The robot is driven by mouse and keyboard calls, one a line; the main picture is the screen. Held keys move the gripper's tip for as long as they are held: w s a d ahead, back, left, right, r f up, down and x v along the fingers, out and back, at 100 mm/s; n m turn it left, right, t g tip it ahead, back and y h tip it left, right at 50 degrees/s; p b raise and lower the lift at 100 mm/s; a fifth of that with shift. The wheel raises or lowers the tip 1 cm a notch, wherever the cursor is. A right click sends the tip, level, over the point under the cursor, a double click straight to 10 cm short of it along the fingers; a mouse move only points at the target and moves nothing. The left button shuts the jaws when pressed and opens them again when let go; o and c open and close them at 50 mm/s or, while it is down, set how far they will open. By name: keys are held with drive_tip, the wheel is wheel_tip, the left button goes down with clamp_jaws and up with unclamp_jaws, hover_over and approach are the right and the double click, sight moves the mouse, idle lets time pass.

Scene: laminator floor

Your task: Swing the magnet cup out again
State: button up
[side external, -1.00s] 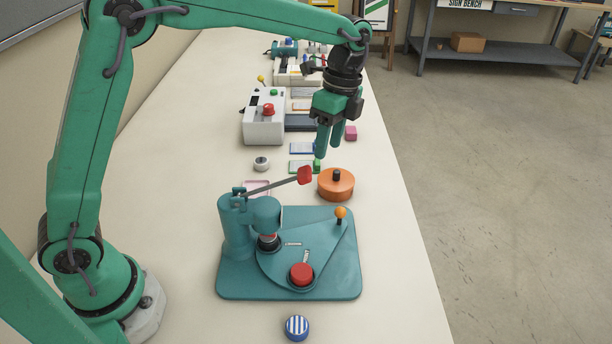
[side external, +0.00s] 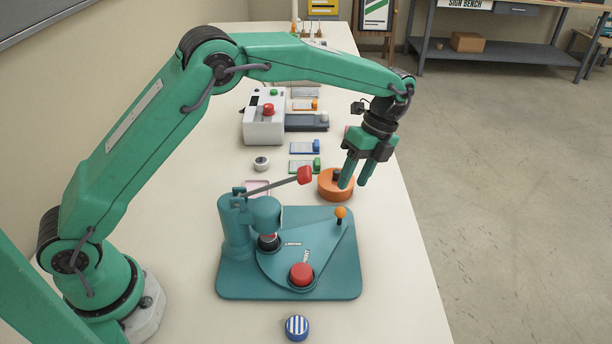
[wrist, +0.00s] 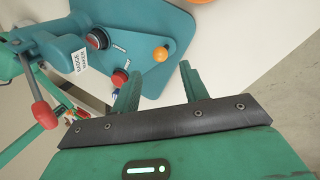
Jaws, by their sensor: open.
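The teal badge press (side external: 236,230) stands on the bench, its lever with a red grip (side external: 305,175) raised to the right. Its swing plate (side external: 290,262) bears two cups and an orange knob (side external: 340,213) on a short post at its far right corner. A dark cup (side external: 268,242) sits under the press head; a red-topped cup (side external: 302,274) sits out at the front. I cannot read which is the magnet cup. In the wrist view the orange knob (wrist: 161,54) shows beyond my fingertips. My gripper (side external: 354,184) is open and empty, above and behind the knob, apart from it.
An orange round tin (side external: 333,190) stands behind the press, partly hidden by my fingers. A blue-striped round piece (side external: 297,327) lies in front. A white control box (side external: 264,122) and small trays stand further back. The bench's right edge is close to my gripper.

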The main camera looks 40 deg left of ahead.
sight(342, 208)
drive_tip(key=shift+x, duration=3.7)
drive_tip(key=shift+d, duration=0.15)
drive_tip(key=shift+c, duration=0.4)
clamp_jaws()
